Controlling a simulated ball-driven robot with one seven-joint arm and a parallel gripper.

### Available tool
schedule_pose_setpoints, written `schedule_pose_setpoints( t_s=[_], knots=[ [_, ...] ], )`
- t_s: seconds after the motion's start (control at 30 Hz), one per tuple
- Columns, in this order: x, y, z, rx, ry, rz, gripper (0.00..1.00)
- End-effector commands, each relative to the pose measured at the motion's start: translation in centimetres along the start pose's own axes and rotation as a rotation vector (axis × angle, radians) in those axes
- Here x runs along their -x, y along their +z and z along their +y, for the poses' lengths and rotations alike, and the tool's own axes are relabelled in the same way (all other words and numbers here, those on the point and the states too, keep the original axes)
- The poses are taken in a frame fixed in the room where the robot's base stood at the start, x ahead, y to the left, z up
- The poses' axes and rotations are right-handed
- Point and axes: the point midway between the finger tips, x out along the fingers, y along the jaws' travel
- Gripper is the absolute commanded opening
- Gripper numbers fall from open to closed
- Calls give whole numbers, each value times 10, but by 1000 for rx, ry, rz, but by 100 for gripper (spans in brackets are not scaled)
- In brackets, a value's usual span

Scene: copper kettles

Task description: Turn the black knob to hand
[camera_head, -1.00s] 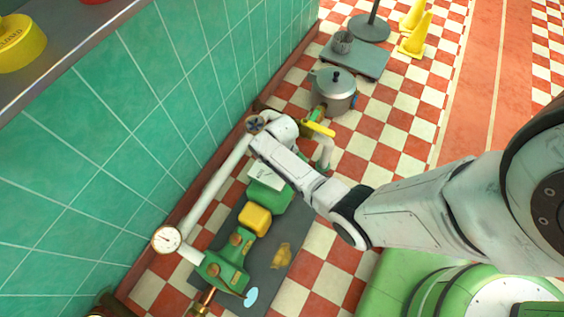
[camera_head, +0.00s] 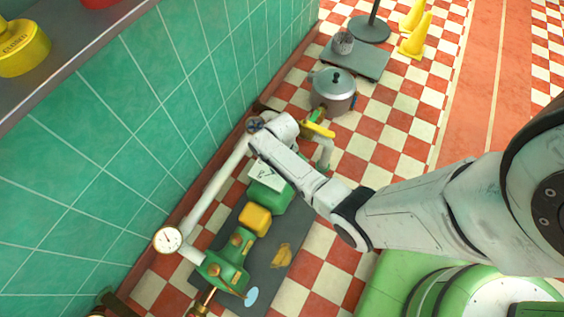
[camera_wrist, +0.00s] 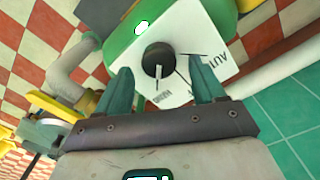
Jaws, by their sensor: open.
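The black knob (camera_wrist: 156,60) sits on a white plate (camera_wrist: 190,38) with dark lettering, on a green housing. A white pointer line on the knob points down in the wrist view, toward a small word I cannot read firmly. Another word stands at the plate's right. My gripper (camera_wrist: 162,85) is open, with one teal finger on each side below the knob; I cannot tell whether they touch it. In the head view the white plate (camera_head: 266,177) shows beside my arm, on the green housing (camera_head: 270,198); the knob and gripper cannot be made out there.
A white pipe with a gauge (camera_head: 167,240) runs along the tiled wall. A yellow block (camera_head: 255,218) and green machinery (camera_head: 225,267) stand on a dark mat. A yellow lever (camera_head: 318,130) and a metal kettle (camera_head: 333,92) are beyond.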

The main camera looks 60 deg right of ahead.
Motion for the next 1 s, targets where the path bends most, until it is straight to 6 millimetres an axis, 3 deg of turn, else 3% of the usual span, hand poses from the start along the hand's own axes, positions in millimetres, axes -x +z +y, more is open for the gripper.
schedule_pose_setpoints(
  t_s=[0.03,0.2,0.4,0.6,1.0],
  knots=[
    [14,0,0,0,0,3,69],
    [48,0,0,0,0,3,69],
    [78,0,0,0,0,1,69],
    [90,0,0,1,0,0,69],
    [91,0,0,0,0,0,69]
  ],
)
